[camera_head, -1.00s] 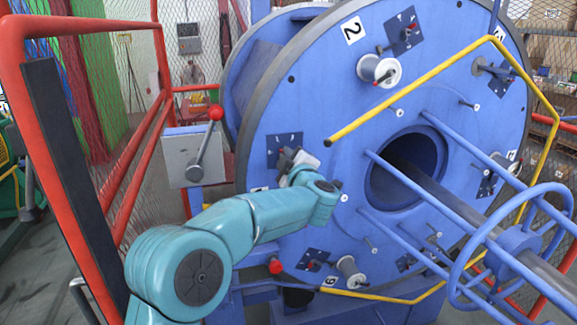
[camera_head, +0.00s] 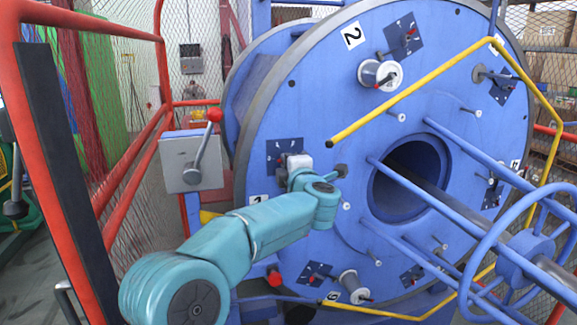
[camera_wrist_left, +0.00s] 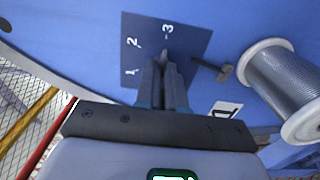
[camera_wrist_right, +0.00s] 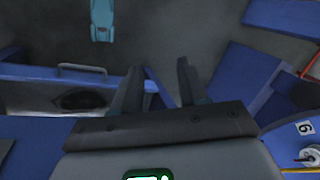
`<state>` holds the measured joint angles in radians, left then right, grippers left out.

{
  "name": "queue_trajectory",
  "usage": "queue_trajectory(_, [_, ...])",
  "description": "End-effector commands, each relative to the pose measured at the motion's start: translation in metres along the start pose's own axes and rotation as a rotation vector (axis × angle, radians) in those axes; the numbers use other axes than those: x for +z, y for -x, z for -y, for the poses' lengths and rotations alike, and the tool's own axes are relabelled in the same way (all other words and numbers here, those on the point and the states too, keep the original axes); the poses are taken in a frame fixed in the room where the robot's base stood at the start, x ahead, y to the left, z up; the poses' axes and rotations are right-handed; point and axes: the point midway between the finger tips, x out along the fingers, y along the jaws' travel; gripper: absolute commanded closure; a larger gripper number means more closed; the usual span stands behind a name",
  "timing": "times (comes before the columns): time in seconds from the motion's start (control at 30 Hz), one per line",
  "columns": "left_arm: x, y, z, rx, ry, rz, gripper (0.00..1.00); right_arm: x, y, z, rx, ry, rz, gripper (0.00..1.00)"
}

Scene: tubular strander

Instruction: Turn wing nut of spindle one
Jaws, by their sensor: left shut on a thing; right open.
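A dark blue dial plate (camera_head: 284,154) marked 1, 2, 3 is fixed to the face of the large blue disc (camera_head: 330,100), beside label 1 (camera_head: 256,199). My left gripper (camera_head: 296,162) is at this plate. In the left wrist view its fingers (camera_wrist_left: 163,66) are shut together on a small grey part (camera_wrist_left: 165,53) just below the 3, probably the wing nut; the fingers hide most of it. A dark T-ended rod (camera_wrist_left: 222,72) and a wire-wound spool (camera_wrist_left: 285,80) lie to the right. My right gripper (camera_wrist_right: 158,80) is open and empty, over the floor.
A yellow bar (camera_head: 410,92) and blue tubes (camera_head: 430,195) stand in front of the disc. A grey box with a red-knobbed lever (camera_head: 215,115) and a red fence (camera_head: 130,190) are at left. In the right wrist view, blue frame parts (camera_wrist_right: 240,80) flank the gripper.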

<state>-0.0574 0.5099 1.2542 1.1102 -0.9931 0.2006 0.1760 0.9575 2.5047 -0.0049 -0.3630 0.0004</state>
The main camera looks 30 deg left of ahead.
Motion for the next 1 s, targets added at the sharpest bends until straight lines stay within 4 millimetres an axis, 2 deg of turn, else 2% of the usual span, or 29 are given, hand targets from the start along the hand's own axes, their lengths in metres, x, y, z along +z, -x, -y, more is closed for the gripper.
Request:
queue_trajectory(0.43, [-0.001, 0.000, -0.002, 0.003, 0.012, -0.002, 1.00, 0.000, 0.000, 0.000, 0.000, 0.000, 0.000, 0.57])
queue_trajectory(0.47, [-0.001, 0.000, -0.002, 0.003, 0.012, -0.002, 0.82, 0.000, 0.000, 0.000, 0.000, 0.000, 0.000, 0.57])
queue_trajectory(0.5, [-0.001, 0.000, -0.002, 0.003, 0.012, -0.002, 0.69, 0.000, 0.000, 0.000, 0.000, 0.000, 0.000, 0.57])
queue_trajectory(0.53, [-0.001, 0.000, -0.002, 0.003, 0.011, -0.001, 0.66, 0.000, 0.000, 0.000, 0.000, 0.000, 0.000, 0.57])
queue_trajectory(0.83, [0.000, 0.002, -0.001, 0.001, 0.009, 0.000, 0.66, 0.000, -0.001, 0.000, 0.000, 0.000, 0.000, 0.57])
queue_trajectory(1.0, [0.000, 0.024, 0.000, 0.001, 0.009, 0.002, 0.66, 0.000, -0.007, -0.002, 0.000, 0.000, 0.000, 0.57])
